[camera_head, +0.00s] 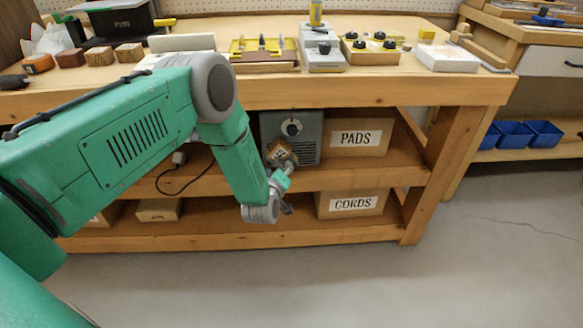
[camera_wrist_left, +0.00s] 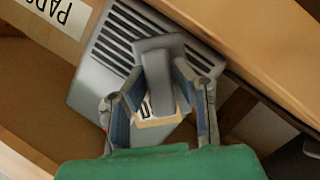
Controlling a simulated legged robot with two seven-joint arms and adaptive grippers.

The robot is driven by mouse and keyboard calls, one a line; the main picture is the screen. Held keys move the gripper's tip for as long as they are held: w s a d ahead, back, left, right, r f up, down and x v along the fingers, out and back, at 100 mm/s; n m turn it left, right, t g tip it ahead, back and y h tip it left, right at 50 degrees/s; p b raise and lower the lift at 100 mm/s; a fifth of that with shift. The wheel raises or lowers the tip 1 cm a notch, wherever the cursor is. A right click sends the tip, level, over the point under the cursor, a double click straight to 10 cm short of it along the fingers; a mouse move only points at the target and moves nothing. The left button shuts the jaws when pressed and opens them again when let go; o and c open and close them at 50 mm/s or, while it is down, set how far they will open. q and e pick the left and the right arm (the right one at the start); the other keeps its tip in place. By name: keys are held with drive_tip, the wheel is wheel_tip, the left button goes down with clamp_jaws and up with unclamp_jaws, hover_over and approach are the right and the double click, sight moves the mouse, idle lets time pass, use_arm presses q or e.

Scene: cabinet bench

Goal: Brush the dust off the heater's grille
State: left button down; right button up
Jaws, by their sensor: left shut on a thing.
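The grey heater (camera_head: 309,137) stands on the bench's upper shelf, with a round dial on its upper front. In the left wrist view the heater (camera_wrist_left: 88,84) fills the middle, and its dark-slotted grille (camera_wrist_left: 118,36) lies just beyond my fingers. My left gripper (camera_head: 279,168) is in front of the heater's lower left, shut on a brush (camera_head: 281,152) with a tan, marked block. In the wrist view the brush (camera_wrist_left: 156,62) shows a grey upper part between the fingers, over the grille. I cannot tell whether it touches the grille. Dust is not clearly visible. My right gripper is out of view.
A PADS box (camera_head: 358,151) stands right of the heater, and a CORDS box (camera_head: 352,214) is on the shelf below. The bench top (camera_head: 400,85) overhangs the heater. A black cord (camera_head: 181,190) hangs at left. The floor in front is clear.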

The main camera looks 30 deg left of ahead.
use_arm(q)
drive_tip(key=a, duration=0.1)
drive_tip(key=s+a, duration=0.1)
drive_tip(key=s+a+p, duration=0.1)
drive_tip(key=shift+a, duration=0.35)
drive_tip(key=s+d+p, duration=0.3)
drive_tip(key=s, duration=0.2)
drive_tip(key=shift+d, duration=0.15)
idle(0.5)
drive_tip(key=shift+s, duration=0.1)
drive_tip(key=shift+s+d+p, duration=0.3)
drive_tip(key=shift+s+d, duration=0.1)
drive_tip(key=shift+s, duration=0.25)
drive_tip(key=shift+s+d+p, duration=0.25)
drive_tip(key=shift+s+d, duration=0.1)
drive_tip(key=shift+s, duration=0.25)
